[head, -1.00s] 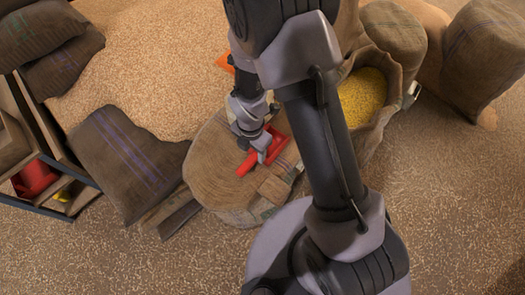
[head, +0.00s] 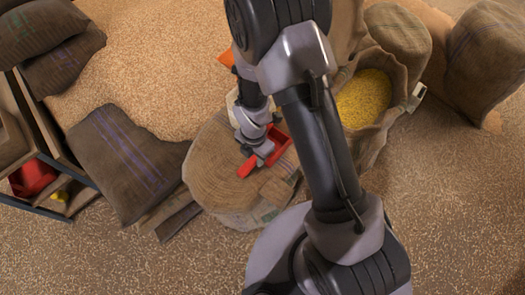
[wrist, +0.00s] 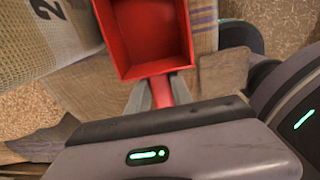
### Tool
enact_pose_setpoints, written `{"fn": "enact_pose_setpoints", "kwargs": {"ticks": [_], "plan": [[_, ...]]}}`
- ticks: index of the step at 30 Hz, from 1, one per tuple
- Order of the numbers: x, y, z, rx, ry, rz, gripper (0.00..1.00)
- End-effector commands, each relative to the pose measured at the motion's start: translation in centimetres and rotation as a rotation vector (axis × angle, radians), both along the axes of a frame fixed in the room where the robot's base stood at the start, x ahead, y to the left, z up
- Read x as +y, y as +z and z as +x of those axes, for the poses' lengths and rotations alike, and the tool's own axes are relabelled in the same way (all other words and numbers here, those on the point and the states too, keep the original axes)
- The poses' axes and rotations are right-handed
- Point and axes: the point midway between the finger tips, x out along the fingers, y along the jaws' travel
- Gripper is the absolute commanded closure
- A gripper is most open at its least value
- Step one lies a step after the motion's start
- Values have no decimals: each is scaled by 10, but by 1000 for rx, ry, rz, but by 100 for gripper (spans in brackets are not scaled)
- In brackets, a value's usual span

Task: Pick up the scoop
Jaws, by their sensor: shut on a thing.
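The red scoop (head: 281,139) is at the top of a burlap sack (head: 215,165) in the head view, its handle pointing to the lower left. In the wrist view the scoop (wrist: 146,35) shows its open, empty tray at the top centre, with the handle running down between my fingers. My gripper (wrist: 160,92) is shut on the scoop's handle. In the head view my gripper (head: 262,150) hides part of the scoop. I cannot tell whether the scoop still touches the sack.
An open sack of yellow grain (head: 365,97) stands right of my arm. Dark folded sacks (head: 125,160) lie to the left, beside a shelf (head: 55,190) holding red and yellow items. Loose grain covers the floor, with free room in front.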

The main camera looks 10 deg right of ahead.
Motion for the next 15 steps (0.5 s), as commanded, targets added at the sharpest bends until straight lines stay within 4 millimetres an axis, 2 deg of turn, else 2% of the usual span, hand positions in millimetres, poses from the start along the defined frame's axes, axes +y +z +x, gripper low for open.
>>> {"fn": "enact_pose_setpoints", "kwargs": {"ticks": [5, 12, 15], "plan": [[0, 6, 0, -1, 0, 1, 100], [0, 41, 0, -1, 1, 0, 100], [-19, 40, -9, 4, -5, -1, 100]]}}
